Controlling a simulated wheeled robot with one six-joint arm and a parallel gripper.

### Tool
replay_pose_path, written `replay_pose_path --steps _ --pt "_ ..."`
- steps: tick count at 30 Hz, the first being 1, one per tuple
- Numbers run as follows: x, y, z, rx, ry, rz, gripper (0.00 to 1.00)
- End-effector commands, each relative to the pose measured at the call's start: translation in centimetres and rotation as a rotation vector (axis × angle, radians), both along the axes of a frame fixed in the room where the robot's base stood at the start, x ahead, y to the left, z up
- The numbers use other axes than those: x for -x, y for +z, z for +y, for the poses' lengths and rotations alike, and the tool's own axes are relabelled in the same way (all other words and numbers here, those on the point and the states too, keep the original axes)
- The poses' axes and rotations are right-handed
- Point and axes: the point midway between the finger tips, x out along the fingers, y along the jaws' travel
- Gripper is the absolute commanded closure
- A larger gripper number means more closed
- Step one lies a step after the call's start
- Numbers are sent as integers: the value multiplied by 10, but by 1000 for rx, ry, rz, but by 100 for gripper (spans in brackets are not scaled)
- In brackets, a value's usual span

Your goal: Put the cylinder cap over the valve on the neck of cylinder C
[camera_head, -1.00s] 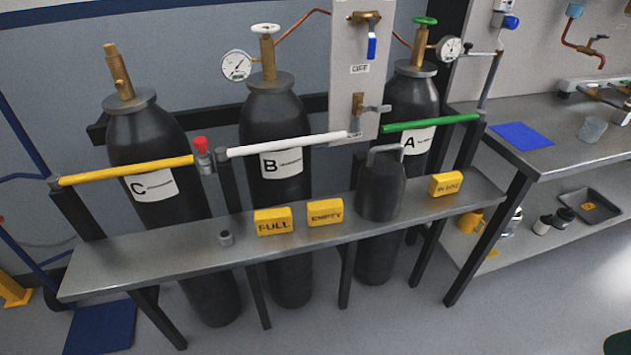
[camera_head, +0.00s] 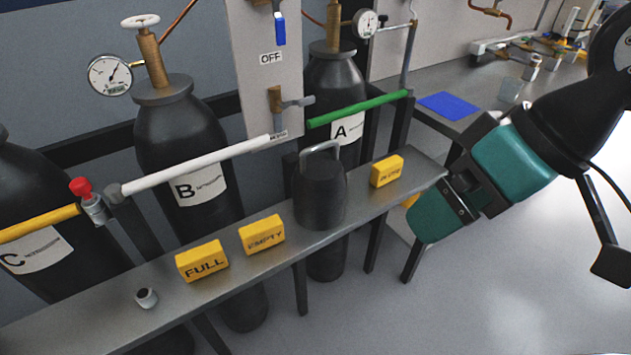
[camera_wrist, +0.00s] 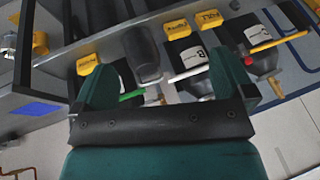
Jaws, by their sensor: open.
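The cylinder cap (camera_head: 320,192), a dark grey domed cap with a metal loop handle, stands upright on the narrow grey bench. It also shows in the wrist view (camera_wrist: 143,52), above the space between my fingers. Cylinder C (camera_head: 52,262) is at the left edge in the head view, behind the yellow bar; its neck and valve are outside this view.
Yellow FULL (camera_head: 202,262), EMPTY (camera_head: 262,235) and IN USE (camera_head: 387,171) blocks and a small grey cup (camera_head: 146,298) are on the bench (camera_head: 105,305). Yellow, white (camera_head: 200,165) and green (camera_head: 358,108) bars run behind it, before cylinders B (camera_head: 180,130) and A (camera_head: 335,85).

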Motion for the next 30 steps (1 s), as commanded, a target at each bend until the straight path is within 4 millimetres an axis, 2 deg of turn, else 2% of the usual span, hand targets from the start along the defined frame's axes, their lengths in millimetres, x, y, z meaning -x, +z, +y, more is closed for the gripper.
replay_pose_path --steps 1,3,6,9,13,18,23,30 --pt "-10 -34 6 -25 -15 -63 0" --pt "-29 -58 15 -72 -44 -179 0" --pt "-56 -84 29 -145 -81 -361 0" --pt "-78 -100 39 -216 -110 -539 0" --pt "-98 -108 46 -294 -138 -736 0" --pt "-108 -106 50 -359 -156 -899 0" --pt "-115 -99 52 -378 -161 -950 0" --pt "-137 -97 66 -374 -163 -947 0"
